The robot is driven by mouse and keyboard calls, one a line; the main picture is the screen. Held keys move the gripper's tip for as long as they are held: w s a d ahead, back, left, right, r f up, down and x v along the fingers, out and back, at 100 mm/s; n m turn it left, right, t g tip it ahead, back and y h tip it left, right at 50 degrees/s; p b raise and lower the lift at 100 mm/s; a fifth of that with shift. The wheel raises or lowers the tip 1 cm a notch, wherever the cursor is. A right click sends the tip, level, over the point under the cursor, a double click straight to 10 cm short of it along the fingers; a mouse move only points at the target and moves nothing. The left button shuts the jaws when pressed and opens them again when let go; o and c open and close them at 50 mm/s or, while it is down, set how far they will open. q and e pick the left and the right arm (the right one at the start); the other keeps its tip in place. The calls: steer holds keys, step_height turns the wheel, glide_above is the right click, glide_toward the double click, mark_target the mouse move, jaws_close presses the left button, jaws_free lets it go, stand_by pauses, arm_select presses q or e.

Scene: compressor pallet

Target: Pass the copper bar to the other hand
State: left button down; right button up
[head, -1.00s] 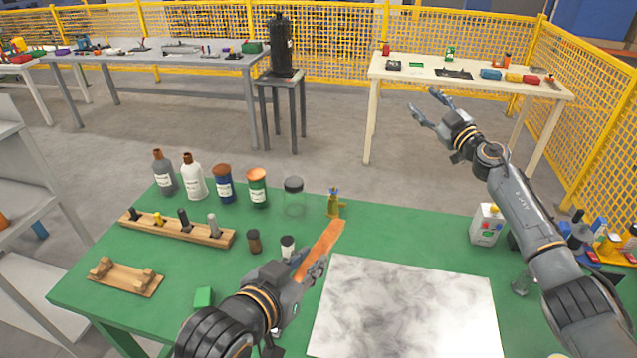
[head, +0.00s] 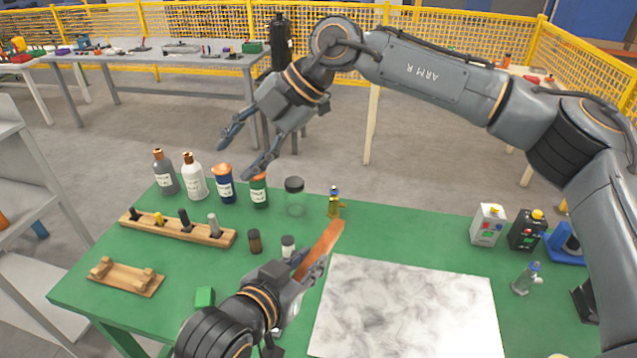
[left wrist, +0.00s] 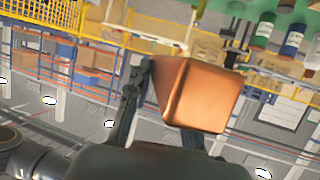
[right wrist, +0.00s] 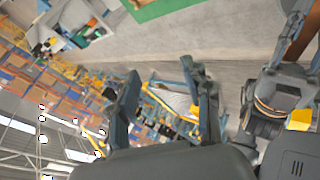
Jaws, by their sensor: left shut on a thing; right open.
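The copper bar (head: 322,245) is a flat orange-brown bar held above the green table. My left gripper (head: 308,272) is shut on its near end, and the far end points up and to the right. In the left wrist view the bar's end face (left wrist: 203,97) fills the middle, with a dark finger beside it. My right gripper (head: 236,158) is open and empty, up and to the left of the bar and clearly apart from it. In the right wrist view its spread fingers (right wrist: 160,100) have nothing between them, and the bar (right wrist: 302,35) shows at the right edge.
On the green table, several bottles and jars (head: 187,178) stand behind a wooden peg rack (head: 178,228). A small brass item (head: 335,204) stands beyond the bar. A marbled white sheet (head: 405,305) lies to the right. Switch boxes (head: 488,226) stand at the back right.

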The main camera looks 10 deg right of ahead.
steer(key=s+d+f+h, duration=0.3)
steer(key=s+d+h, duration=0.1)
arm_select(q)
steer(key=shift+d, duration=0.1)
arm_select(e)
steer(key=h, duration=0.5)
glide_toward(320, 242)
steer(key=shift+g, duration=0.4)
steer(key=f, duration=0.9)
steer(key=shift+w+d, duration=0.15)
steer(key=shift+w, duration=0.2)
jaws_close()
arm_select(q)
steer(key=c, duration=1.2)
jaws_free()
steer(key=shift+d, duration=0.1)
arm_select(e)
steer(key=shift+w, duration=0.1)
arm_select(q)
steer(key=shift+o, duration=0.6)
